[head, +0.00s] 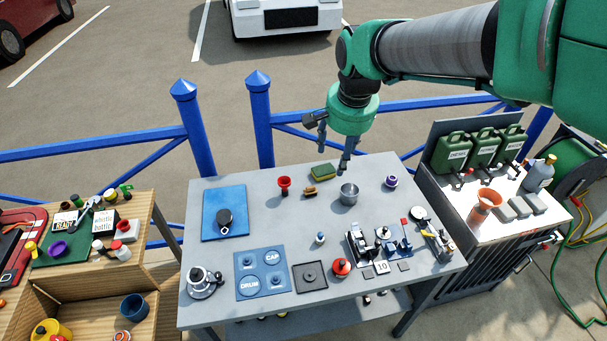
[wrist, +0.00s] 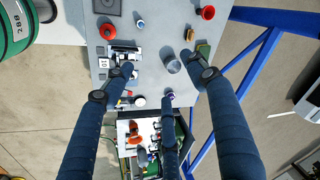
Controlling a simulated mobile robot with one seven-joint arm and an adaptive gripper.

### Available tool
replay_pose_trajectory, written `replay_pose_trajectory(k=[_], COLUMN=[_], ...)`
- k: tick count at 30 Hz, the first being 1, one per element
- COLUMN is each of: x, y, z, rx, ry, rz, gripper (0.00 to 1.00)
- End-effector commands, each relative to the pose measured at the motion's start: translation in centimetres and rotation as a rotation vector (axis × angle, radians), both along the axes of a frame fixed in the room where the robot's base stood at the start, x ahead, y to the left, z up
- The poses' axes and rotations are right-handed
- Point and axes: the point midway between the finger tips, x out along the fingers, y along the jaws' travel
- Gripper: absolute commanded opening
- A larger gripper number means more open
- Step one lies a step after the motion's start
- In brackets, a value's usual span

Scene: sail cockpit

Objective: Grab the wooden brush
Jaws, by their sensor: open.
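The wooden brush (head: 310,191) is a small brown block lying on the grey table, between a red funnel-like cup and a green-yellow sponge. In the wrist view the brush (wrist: 189,35) shows at upper right, just beyond one fingertip. My gripper (head: 335,150) hangs above the table's back edge, above and to the right of the brush in the head view. Its dark blue fingers (wrist: 163,78) are spread wide in the wrist view, with nothing held between them. The gripper is apart from the brush.
The sponge (head: 323,172) lies close behind the brush, the red cup (head: 284,186) stands to its left, and a metal cup (head: 348,194) to its right. A blue mat (head: 208,222) lies left. Blue railing (head: 262,120) runs behind the table. Bare tabletop lies in front of the brush.

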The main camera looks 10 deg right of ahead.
Motion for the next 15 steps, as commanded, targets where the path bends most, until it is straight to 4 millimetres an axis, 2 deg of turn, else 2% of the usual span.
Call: replay_pose_trajectory(k=[3,8,15], x=[3.0,6.7,12.1], y=[0.0,0.0,0.1], z=[-1.6,-4.0,-8.4], rx=[0.020,0.044,0.073], ry=[0.030,0.066,0.118], rz=[-0.074,-0.180,-0.340], gripper=[0.57,0.57,0.57])
